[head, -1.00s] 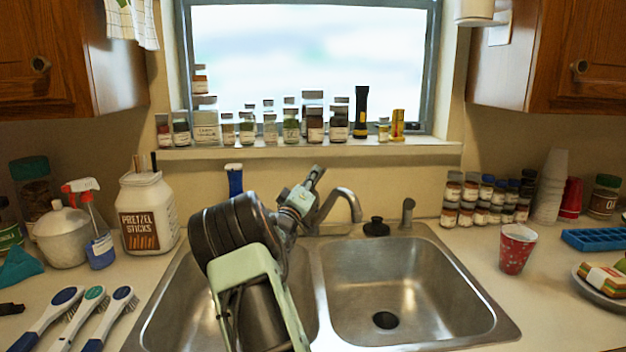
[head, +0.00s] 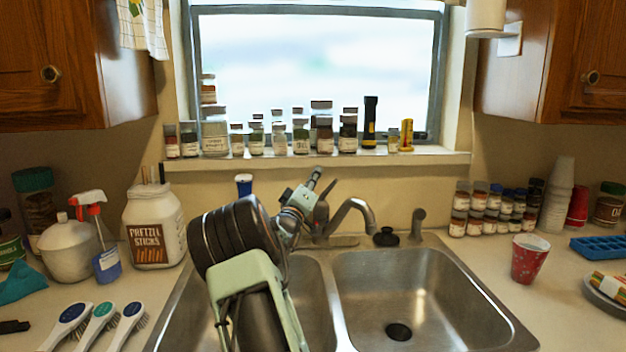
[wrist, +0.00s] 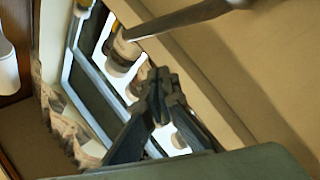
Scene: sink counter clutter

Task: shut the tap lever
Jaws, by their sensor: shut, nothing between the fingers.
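The metal tap (head: 357,205) stands behind the sink, its curved spout reaching to the right over the divider. A dark upright part (head: 322,213) at the tap's base, left of the spout, may be its lever; my arm partly hides that area. My gripper (head: 317,172) is shut and empty, pointing up and right, just left of and above the spout in the picture. In the wrist view, my gripper's fingertips (wrist: 160,76) are together with nothing between them. A grey metal bar (wrist: 185,18) crosses above them, apart from them; I cannot tell whether it is spout or lever.
Jars (head: 300,135) and a black flashlight (head: 370,122) line the window sill behind. A black stopper (head: 386,237) and sprayer (head: 418,223) stand right of the tap. The right basin (head: 420,290) is empty.

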